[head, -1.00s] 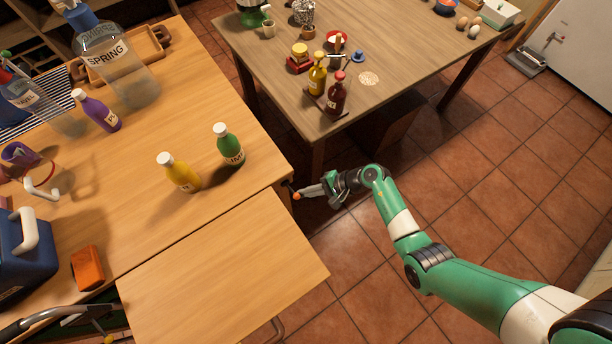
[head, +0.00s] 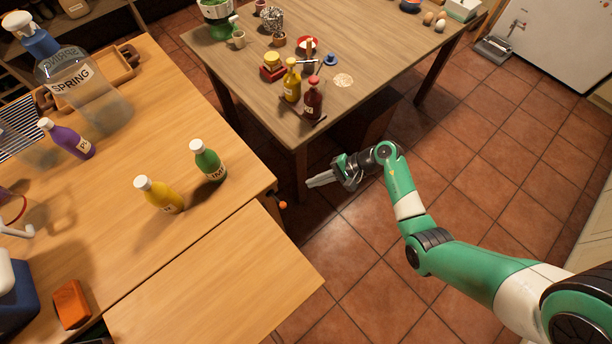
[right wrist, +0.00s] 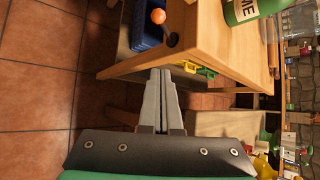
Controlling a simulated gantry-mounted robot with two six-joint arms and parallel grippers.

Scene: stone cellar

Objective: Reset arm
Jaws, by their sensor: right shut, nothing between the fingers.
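My right gripper (head: 322,180) is shut and empty. In the head view it is held over the tiled floor in the gap between the two tables, apart from both. In the right wrist view its two fingers (right wrist: 163,98) lie together and point toward the corner of the light wooden table (right wrist: 205,30). An orange ball-shaped knob (head: 282,205) sticks out at that table's corner, clear of the fingers. My left gripper is not in view.
The light table (head: 120,225) bears a yellow bottle (head: 160,196), a green bottle (head: 208,161), a purple bottle (head: 68,139) and an orange block (head: 71,304). The far table (head: 370,50) bears several bottles and dishes. Tiled floor (head: 470,180) is free on the right.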

